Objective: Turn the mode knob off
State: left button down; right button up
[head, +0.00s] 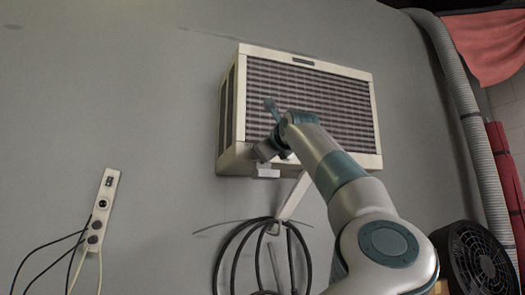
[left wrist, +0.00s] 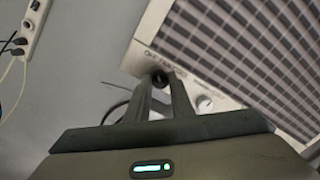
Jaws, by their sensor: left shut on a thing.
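A cream air-conditioner unit (head: 240,110) with a dark slatted grille is mounted on the grey wall. Its lower control strip shows in the left wrist view with two knobs. One is a dark knob (left wrist: 160,79) near the printed lettering; the other is a pale round knob (left wrist: 204,103) to its right. My left gripper (left wrist: 163,86) is shut on the dark knob, its fingers on either side of it. In the head view this gripper (head: 267,155) is at the unit's lower left front, and the knobs are hidden there. My right gripper is not in view.
A power strip (head: 99,215) with plugged cables is on the wall at left. A coiled black cable (head: 240,250) hangs below the unit. A black fan (head: 475,258) stands at lower right, near a grey corrugated hose (head: 470,125).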

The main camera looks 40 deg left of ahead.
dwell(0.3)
pick_arm(q)
jog(key=c, duration=1.5)
grip_release()
jog(key=shift+w+a, duration=0.1)
jog(key=shift+c, duration=0.2)
jog(key=shift+f, duration=0.1)
